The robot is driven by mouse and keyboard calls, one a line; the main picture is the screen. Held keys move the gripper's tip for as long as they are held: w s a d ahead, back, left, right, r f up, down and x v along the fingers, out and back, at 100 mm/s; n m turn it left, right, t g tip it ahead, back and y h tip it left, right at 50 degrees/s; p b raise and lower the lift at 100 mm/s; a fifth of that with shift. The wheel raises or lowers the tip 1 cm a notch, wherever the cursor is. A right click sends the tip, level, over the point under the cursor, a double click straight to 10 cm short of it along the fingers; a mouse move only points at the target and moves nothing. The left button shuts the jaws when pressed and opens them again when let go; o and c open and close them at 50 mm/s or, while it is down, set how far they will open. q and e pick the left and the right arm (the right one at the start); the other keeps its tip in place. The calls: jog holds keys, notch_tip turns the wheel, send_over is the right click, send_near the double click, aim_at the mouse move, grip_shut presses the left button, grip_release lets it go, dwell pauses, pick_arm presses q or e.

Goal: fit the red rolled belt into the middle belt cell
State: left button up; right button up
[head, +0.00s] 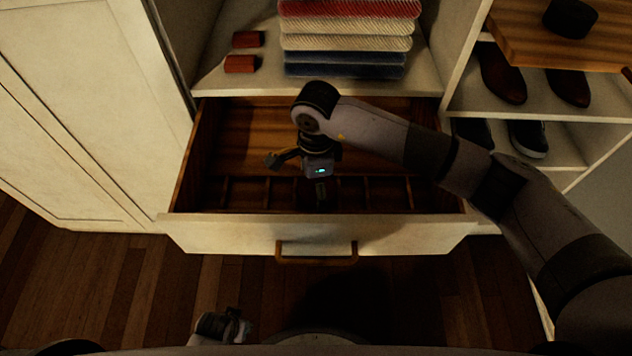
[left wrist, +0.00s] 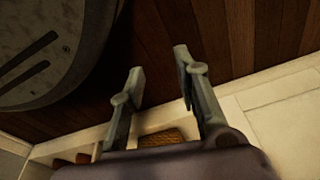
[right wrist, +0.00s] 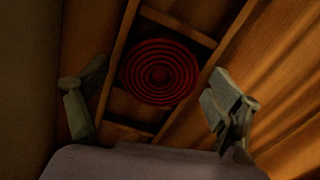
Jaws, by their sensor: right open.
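The red rolled belt (right wrist: 160,72) lies flat as a spiral between two wooden dividers in the right wrist view. It appears to be within a cell, but how deep it sits I cannot tell. In the head view my right gripper (head: 319,192) points down over the middle of the cell row and hides the belt. In the right wrist view my right gripper (right wrist: 157,108) is open, one finger on each side of the belt, apart from it. My left gripper (left wrist: 162,88) is open and empty, low in front of the drawer; it also shows in the head view (head: 235,326).
The open drawer (head: 200,216) has a row of divided cells (head: 385,192) along its front and a brass handle (head: 317,259). Folded clothes (head: 347,42) and two red-brown blocks (head: 241,64) lie on the shelf above. Shoes (head: 528,138) stand right. A dark roll (head: 570,18) lies top right.

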pick_arm(q)
jog(key=shift+s, duration=0.1)
pick_arm(e)
jog(key=shift+r, duration=0.15)
jog(key=shift+r, duration=0.55)
pick_arm(q)
jog(key=shift+s+a+f+p, duration=0.15)
jog(key=shift+s+f+p, duration=0.3)
jog(key=shift+f, duration=0.5)
pick_arm(e)
notch_tip(320, 180, up, 11)
pick_arm(q)
jog(key=shift+s, duration=0.1)
